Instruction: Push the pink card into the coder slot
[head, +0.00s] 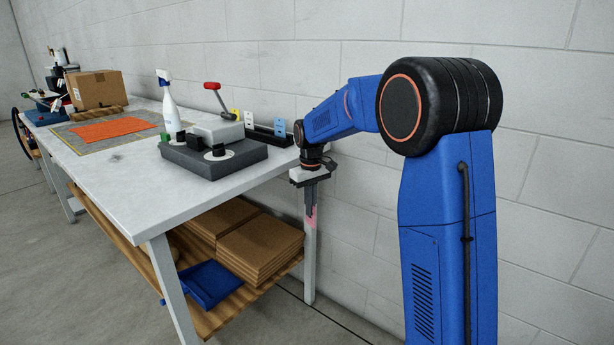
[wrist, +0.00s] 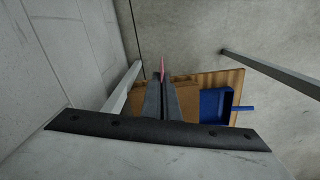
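My gripper (head: 310,207) points down just off the right end of the workbench, with its fingers below tabletop height. Its fingers are close together on a thin pink card (head: 312,219), which sticks out below the tips. In the wrist view the card (wrist: 162,67) shows edge-on as a pink sliver between the two dark fingers (wrist: 161,92). The coder appears to be the dark grey machine (head: 212,158) on the bench, with a light grey block and a red-knobbed lever (head: 213,86). It stands left of my gripper. I cannot make out its slot.
A black rack (head: 269,136) with yellow, white and blue cards stands at the bench's back right. A spray bottle (head: 168,108) stands behind the coder. An orange mat (head: 115,129) and carton (head: 96,89) are further left. Cardboard (head: 262,250) and a blue tray (head: 210,284) lie on the lower shelf.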

